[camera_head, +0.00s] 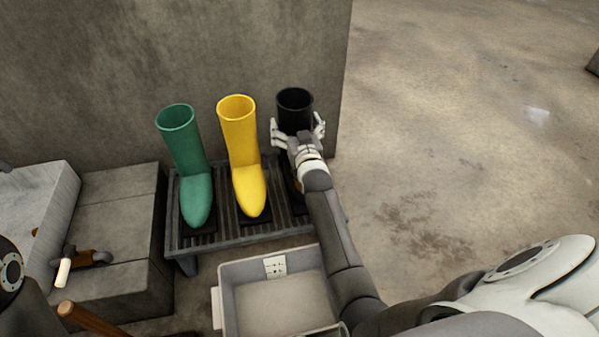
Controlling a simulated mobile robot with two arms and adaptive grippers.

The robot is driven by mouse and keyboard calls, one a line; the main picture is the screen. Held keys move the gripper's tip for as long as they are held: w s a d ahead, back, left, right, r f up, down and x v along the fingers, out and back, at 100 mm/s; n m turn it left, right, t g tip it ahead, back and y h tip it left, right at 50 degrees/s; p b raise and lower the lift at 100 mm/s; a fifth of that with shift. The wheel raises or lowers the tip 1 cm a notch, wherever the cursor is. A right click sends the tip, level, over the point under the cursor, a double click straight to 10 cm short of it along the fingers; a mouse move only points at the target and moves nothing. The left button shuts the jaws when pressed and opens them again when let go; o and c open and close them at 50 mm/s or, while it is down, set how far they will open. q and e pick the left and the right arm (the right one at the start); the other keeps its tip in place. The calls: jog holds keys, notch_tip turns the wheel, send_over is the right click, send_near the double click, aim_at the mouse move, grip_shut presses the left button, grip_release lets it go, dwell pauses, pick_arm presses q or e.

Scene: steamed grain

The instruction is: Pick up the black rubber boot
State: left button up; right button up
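The black rubber boot (295,101) stands upright at the right end of a dark slatted rack (240,232). Its shaft top shows, but my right gripper and arm hide most of its lower part. My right gripper (298,128) is at the boot's shaft, with one white finger on each side of it. The fingers are spread around the shaft; whether they touch it I cannot tell.
A yellow boot (239,130) and a green boot (184,145) stand on the same rack to the left. A concrete wall (200,50) is behind. A grey bin (228,290) sits in front. The floor at right is clear.

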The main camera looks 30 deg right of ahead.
jog(key=c, duration=1.2)
jog(key=shift+r, duration=0.1)
jog(key=shift+c, duration=1)
jog(key=shift+r, duration=0.15)
